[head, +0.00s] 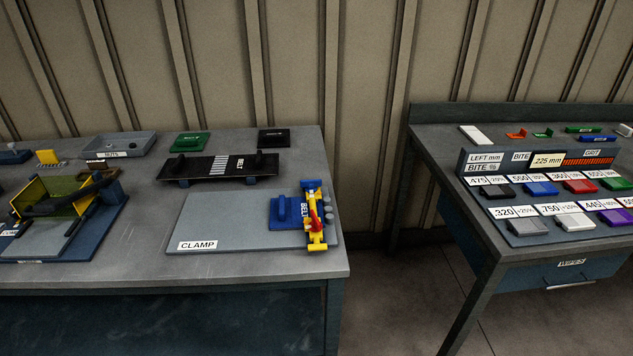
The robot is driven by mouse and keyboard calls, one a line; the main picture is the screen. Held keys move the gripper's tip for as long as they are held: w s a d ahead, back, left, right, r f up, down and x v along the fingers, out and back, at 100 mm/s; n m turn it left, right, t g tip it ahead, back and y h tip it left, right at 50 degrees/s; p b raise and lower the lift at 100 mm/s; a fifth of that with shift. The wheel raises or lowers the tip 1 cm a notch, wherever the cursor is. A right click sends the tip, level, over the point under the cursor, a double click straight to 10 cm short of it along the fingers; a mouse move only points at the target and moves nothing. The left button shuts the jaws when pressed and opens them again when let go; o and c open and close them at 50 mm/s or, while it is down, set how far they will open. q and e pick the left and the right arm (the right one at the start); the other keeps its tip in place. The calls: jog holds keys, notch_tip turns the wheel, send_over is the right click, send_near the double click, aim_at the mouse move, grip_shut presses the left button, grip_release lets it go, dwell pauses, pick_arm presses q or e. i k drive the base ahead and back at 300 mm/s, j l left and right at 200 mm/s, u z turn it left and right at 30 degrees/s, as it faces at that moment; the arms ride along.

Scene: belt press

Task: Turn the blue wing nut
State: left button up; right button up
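A yellow clamp bar (316,236) with a red part (314,216) at its middle stands at the right edge of a grey plate labelled CLAMP (235,222). Small blue parts show on the clamp, one near its far end (312,185). They are too small to tell which is the blue wing nut. Neither of my grippers shows in the head view.
A black board labelled BELT (218,167) lies behind the plate. A yellow-walled fixture (50,193) stands on the left. A gap separates this bench (165,260) from a second bench (430,150) with a labelled panel and several coloured blocks. The front strip of the bench is clear.

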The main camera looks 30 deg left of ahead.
aim_at(311, 186)
jog(key=j+z, duration=0.2)
jog(key=j, duration=0.25)
jog(key=k+j+z, duration=0.2)
jog(key=j, duration=0.25)
jog(key=j+z, duration=0.2)
jog(key=j, duration=0.3)
